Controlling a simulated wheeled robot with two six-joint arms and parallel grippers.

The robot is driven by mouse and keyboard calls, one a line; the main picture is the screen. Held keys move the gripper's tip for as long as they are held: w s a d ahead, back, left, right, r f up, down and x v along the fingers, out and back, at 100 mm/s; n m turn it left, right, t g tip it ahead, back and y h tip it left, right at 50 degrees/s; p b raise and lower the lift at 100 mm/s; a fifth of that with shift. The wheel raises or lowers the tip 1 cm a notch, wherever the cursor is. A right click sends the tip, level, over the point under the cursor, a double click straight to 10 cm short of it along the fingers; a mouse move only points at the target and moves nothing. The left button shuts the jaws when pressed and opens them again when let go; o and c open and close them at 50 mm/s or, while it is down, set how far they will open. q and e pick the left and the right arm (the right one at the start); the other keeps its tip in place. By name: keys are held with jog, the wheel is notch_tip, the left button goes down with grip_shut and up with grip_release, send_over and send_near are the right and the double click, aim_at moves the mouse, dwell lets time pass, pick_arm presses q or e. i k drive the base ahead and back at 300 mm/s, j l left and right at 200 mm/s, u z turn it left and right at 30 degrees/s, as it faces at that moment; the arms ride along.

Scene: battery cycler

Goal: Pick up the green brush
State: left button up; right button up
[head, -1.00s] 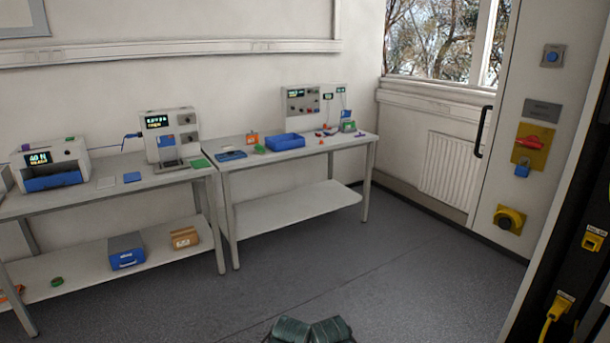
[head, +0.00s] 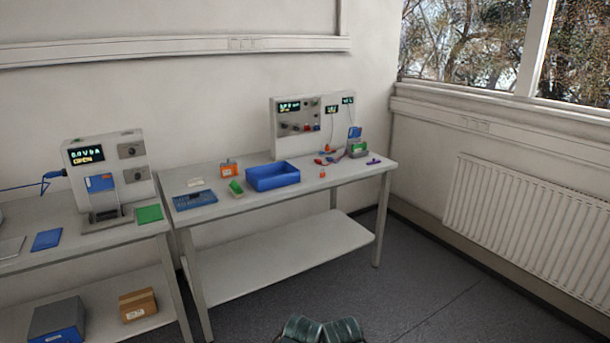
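A small green block-like item (head: 236,188) with a pale face lies on the right bench, just left of a blue tray. It may be the green brush, but it is too small to tell. A flat green pad (head: 149,214) lies on the left bench's right end. No gripper can be made out in the head view. Two dark rounded parts at the bottom edge seem to be mine and are far from the bench.
The right bench (head: 225,216) also holds the blue tray (head: 273,178), an orange item (head: 228,169), a blue flat tray (head: 195,200) and a grey instrument panel (head: 300,127). A tester (head: 106,173) stands on the left bench. The floor in front is clear.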

aim_at(234, 188)
jog(key=i+l+u, duration=0.2)
jog(key=i, duration=0.45)
jog(key=i+u, duration=0.2)
jog(key=i, duration=0.45)
jog(key=i+l+u, duration=0.2)
jog(key=i+u, duration=0.2)
jog(key=i+l+u, duration=0.75)
jog(key=k+j, duration=0.05)
jog(key=k, duration=0.05)
